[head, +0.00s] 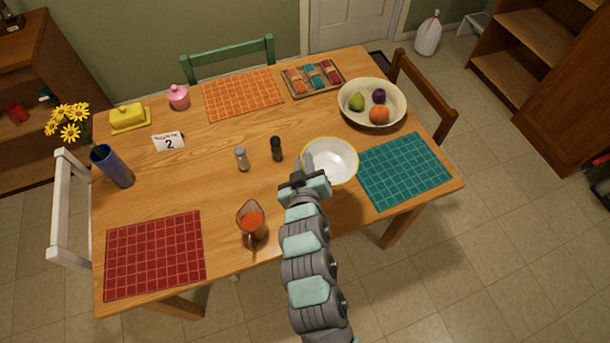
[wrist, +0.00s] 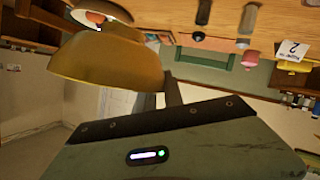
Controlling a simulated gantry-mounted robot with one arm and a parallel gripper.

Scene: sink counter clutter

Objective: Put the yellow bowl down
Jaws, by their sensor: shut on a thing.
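The yellow bowl (head: 331,162) is white inside with a yellow rim in the head view. It is over the table next to the teal placemat (head: 404,171). In the wrist view its yellow outside (wrist: 112,62) fills the upper left. My gripper (head: 304,168) is shut on the left side of the bowl's rim. In the wrist view one dark finger (wrist: 173,92) shows beside the bowl. The head view does not clearly show whether the bowl touches the table.
A fruit bowl (head: 372,104) stands behind the yellow bowl. Dark (head: 276,149) and light (head: 242,158) shakers stand to its left, and a pitcher (head: 251,221) stands front left. Orange (head: 243,95) and red (head: 155,254) placemats lie farther off. Bare wood shows at the table's middle left.

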